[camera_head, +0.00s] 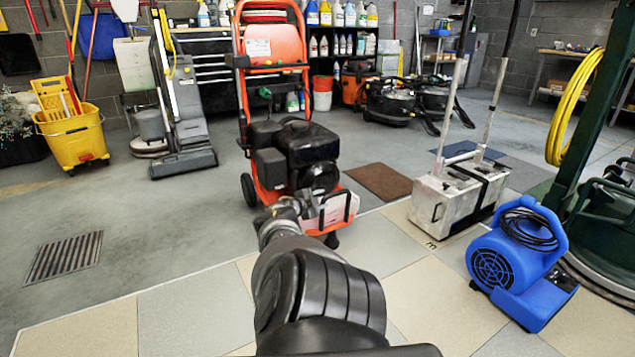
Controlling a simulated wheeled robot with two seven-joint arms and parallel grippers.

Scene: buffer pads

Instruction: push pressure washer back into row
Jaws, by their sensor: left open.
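The pressure washer (308,148) has an orange tubular frame, a black engine and dark wheels. It stands upright in the middle of the view, near the line where grey concrete meets the tiles. My left arm reaches up from the bottom centre. My left gripper (312,207) is at the washer's low front, in front of a pale part between the wheels. It is open, and its fingers are hard to make out against the washer. I cannot tell whether it touches the frame. My arm hides part of the washer's lower left front. My right gripper is not in view.
A metal box with upright poles (458,195) and a blue blower (515,262) stand to the right on the tiles. A brown mat (379,181) lies right of the washer. A floor scrubber (182,130) and yellow mop bucket (75,137) stand left. Concrete around the floor grate (65,256) is clear.

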